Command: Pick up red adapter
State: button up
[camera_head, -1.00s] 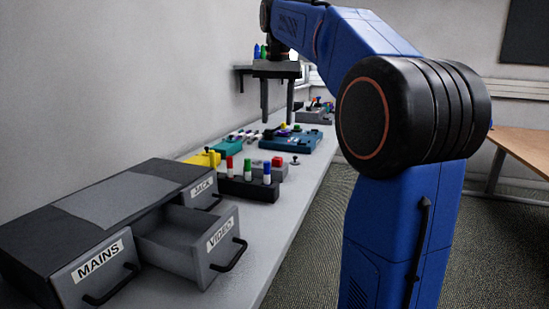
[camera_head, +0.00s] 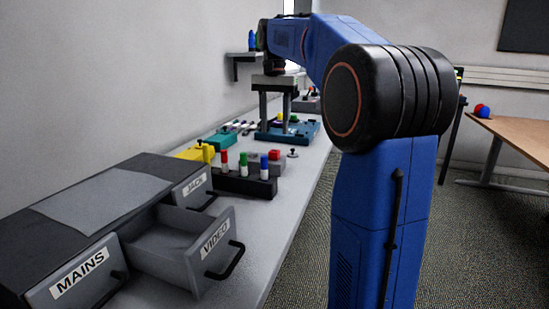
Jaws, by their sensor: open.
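A red-topped cylinder with a white lower part (camera_head: 224,163), which may be the red adapter, stands upright in a black rack (camera_head: 238,184) on the bench. A similar green one (camera_head: 243,165) and blue one (camera_head: 264,167) stand in the same rack. My gripper (camera_head: 275,122) points down with its two fingers apart, at the dark teal tray (camera_head: 303,132) farther back along the bench. Its fingers hide part of that tray. I see nothing held between them. I cannot tell how high the fingertips are.
A cabinet (camera_head: 90,203) stands at the front left, its VIDEO drawer (camera_head: 211,255) pulled out. A wall shelf (camera_head: 240,54) is beyond my gripper. The bench's right strip is clear.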

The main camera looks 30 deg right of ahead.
aim_at(274, 151)
jog(key=shift+s+a+f, duration=0.1)
jog(key=shift+f, duration=1.8)
jog(key=shift+s+a+f, duration=0.1)
jog(key=shift+f, duration=1.8)
jog(key=c, duration=1.1)
